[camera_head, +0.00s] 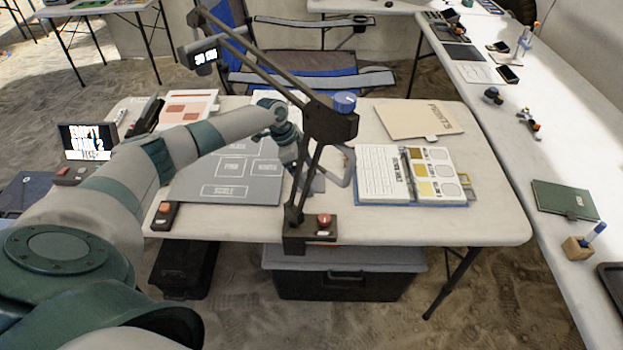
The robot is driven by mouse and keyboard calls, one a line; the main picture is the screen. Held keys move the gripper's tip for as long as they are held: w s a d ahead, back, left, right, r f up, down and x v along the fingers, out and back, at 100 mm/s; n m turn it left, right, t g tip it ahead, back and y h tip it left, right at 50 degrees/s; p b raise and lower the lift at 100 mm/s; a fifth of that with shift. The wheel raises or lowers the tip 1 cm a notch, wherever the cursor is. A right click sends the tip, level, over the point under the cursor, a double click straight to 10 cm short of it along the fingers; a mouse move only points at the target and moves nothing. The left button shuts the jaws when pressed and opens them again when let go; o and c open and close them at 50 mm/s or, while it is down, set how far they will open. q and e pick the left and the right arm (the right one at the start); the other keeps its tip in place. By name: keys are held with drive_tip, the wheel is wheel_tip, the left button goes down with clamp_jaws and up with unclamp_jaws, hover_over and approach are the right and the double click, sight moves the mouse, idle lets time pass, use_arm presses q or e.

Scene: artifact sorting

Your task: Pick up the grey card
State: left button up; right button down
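A flat grey sheet (187,187) with white outlined, labelled boxes lies on the near table; I cannot tell a separate grey card apart from it with certainty. A small bluish-grey patch (318,185) shows at its right edge, partly hidden by the dark stand. My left arm reaches in from the left over the sheet. Its wrist ends behind the dark jointed stand, at the sheet's upper right. My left gripper (296,157) is largely hidden by the stand, so its fingers cannot be read. My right gripper is not in view.
The dark jointed stand (296,195) with a blue knob rises at the table's front edge. An open binder (382,178) with colour swatches and a tan folder (418,119) lie to the right. Bare tabletop (490,215) is at the right.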

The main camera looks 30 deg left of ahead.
sight(311, 184)
use_arm(q)
drive_tip(key=shift+f, duration=0.15)
drive_tip(key=c, duration=1.1)
drive_tip(key=shift+c, duration=0.2)
drive_tip(key=shift+r, duration=0.35)
drive_tip(key=shift+r+b, duration=0.3)
drive_tip(key=shift+r, duration=0.05)
drive_tip(key=r, duration=0.1)
drive_tip(key=d+r+b, duration=0.1)
drive_tip(key=r, duration=0.1)
drive_tip(key=shift+s+d+r, duration=0.15)
drive_tip(key=shift+r, duration=0.05)
drive_tip(key=s+d+r+b, duration=0.1)
drive_tip(key=s+d+r, duration=0.1)
drive_tip(key=d+r, duration=0.4)
drive_tip(key=d, duration=0.4)
drive_tip(key=shift+s+r+b, duration=0.15)
drive_tip(key=shift+s+b, duration=0.05)
drive_tip(key=shift+b, duration=0.1)
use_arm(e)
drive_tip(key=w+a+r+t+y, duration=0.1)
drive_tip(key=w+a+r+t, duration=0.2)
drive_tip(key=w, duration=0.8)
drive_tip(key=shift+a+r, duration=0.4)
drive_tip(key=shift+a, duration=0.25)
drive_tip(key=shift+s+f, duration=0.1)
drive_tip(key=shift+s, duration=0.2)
